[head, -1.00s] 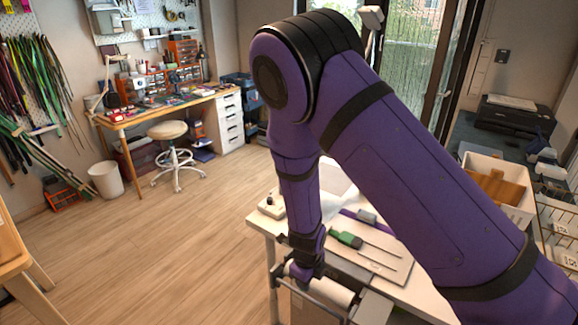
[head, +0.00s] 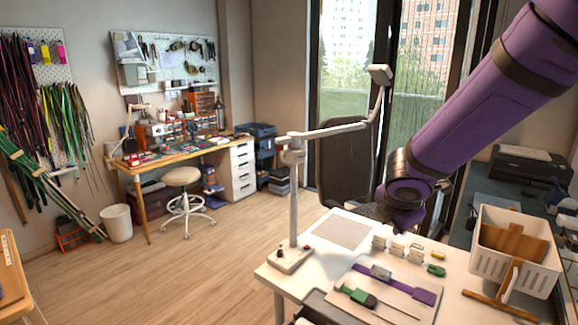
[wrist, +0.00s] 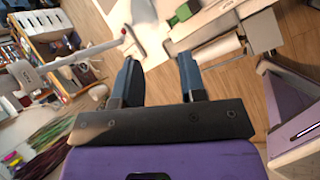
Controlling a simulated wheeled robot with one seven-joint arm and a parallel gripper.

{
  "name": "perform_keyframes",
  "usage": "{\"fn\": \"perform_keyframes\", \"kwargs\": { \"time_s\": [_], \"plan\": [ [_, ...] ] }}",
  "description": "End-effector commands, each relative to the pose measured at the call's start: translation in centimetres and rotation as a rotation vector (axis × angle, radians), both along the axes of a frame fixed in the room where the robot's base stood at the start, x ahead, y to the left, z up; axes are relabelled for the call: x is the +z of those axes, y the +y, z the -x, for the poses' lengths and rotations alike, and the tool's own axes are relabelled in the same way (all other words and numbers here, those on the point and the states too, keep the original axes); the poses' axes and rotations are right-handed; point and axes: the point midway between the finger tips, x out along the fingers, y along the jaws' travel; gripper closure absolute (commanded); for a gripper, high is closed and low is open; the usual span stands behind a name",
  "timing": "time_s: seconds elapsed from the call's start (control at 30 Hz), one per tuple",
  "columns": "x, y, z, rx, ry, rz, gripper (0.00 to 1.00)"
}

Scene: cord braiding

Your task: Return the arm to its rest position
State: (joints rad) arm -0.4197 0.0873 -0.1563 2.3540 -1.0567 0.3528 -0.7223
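My purple arm (head: 485,95) comes in from the upper right of the head view and slopes down to a dark joint (head: 408,185) above the back of the white worktable (head: 268,272). I cannot make out my gripper's fingers in the head view. In the wrist view my gripper (wrist: 157,62) has its two dark fingers well apart with nothing between them. It is clear of the table, whose white roll (wrist: 218,50) and green-handled tool (wrist: 183,13) show beyond the fingers.
The worktable holds a green-handled tool (head: 358,296), a purple strap (head: 424,296) and several small blocks. A white lamp (head: 293,190) stands at its left corner. A white bin (head: 540,270) with a wooden piece is at the right. Open floor (head: 180,275) lies to the left.

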Motion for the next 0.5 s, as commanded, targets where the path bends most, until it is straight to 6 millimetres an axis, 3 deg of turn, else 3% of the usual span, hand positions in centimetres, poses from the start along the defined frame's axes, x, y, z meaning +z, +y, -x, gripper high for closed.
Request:
{"fn": "perform_keyframes", "kwargs": {
  "time_s": [0.03,0.2,0.5],
  "plan": [
    [1.7,-1.3,0.9,-0.100,-0.026,-0.050,0.62],
    [5.7,-4.6,4.6,-0.429,-0.085,-0.222,0.62],
    [10.6,-8.2,12.9,-0.969,-0.146,-0.548,0.62]
  ]
}}
